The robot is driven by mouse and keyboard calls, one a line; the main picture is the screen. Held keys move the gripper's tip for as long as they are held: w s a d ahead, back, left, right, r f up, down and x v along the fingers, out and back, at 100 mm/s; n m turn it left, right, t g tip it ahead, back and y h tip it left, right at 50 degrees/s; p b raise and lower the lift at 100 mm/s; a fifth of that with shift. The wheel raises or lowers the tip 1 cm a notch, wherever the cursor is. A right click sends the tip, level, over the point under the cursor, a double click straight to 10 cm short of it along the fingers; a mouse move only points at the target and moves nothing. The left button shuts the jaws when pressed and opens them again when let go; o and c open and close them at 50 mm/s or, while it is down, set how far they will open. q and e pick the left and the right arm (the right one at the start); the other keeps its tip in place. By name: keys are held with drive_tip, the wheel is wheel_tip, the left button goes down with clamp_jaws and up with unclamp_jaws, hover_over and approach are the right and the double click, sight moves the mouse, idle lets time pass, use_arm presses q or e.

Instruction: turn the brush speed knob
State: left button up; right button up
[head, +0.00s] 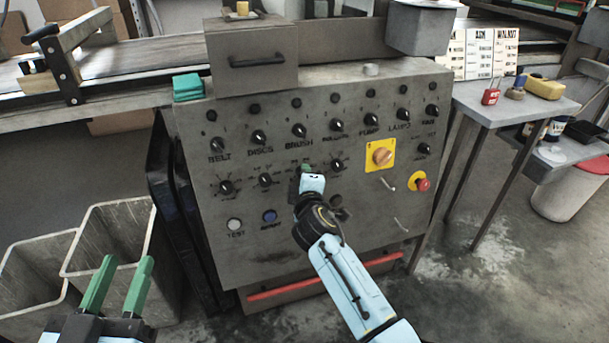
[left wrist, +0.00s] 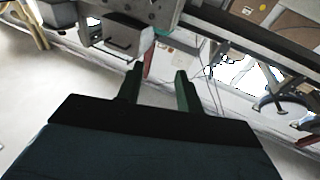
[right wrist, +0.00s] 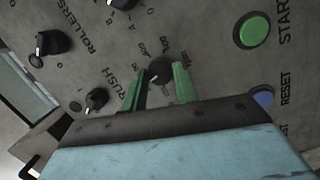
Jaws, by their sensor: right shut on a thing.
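A small black knob (right wrist: 158,71) with a number scale around it sits between the fingers of my right gripper (right wrist: 158,80) in the right wrist view. The gripper is shut on it. Its name is not readable. In the head view my right gripper (head: 306,170) is at the panel's middle, below the BRUSH switch (head: 298,131), and hides this knob. The grey control panel (head: 330,235) carries several other black knobs. My left gripper (head: 127,268) is open and empty at lower left, away from the panel; its fingers also show apart in the left wrist view (left wrist: 160,85).
A yellow-backed rotary switch (head: 382,155) and red emergency button (head: 422,185) are at the panel's right. A green START button (right wrist: 252,30) and blue RESET button (right wrist: 263,98) lie beside the right gripper. Grey bins (head: 118,215) stand at left, a side table (head: 500,104) at right.

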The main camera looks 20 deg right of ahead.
use_arm(q)
drive_tip(key=s+a+f+g+y+p, duration=0.2)
drive_tip(key=s+f+g, duration=0.2)
drive_tip(key=f+g, duration=0.2)
drive_tip(key=s+a+f+g+y+p, duration=0.2)
drive_tip(key=f+g, duration=0.4)
drive_tip(key=f, duration=0.3)
drive_tip(key=shift+s+a+f+n, duration=0.35)
drive_tip(key=shift+s+a, duration=0.5)
drive_tip(key=shift+s, duration=0.45)
use_arm(e)
drive_tip(key=shift+r+m+g+y, duration=0.1)
drive_tip(key=shift+m+g+y, duration=0.2)
drive_tip(key=shift+m, duration=1.5)
drive_tip(key=shift+r+m+g+y, duration=0.1)
drive_tip(key=shift+m+g, duration=0.3)
drive_tip(key=shift+m, duration=1.4)
use_arm(q)
drive_tip(key=shift+r, duration=0.1)
use_arm(e)
drive_tip(key=o, duration=1)
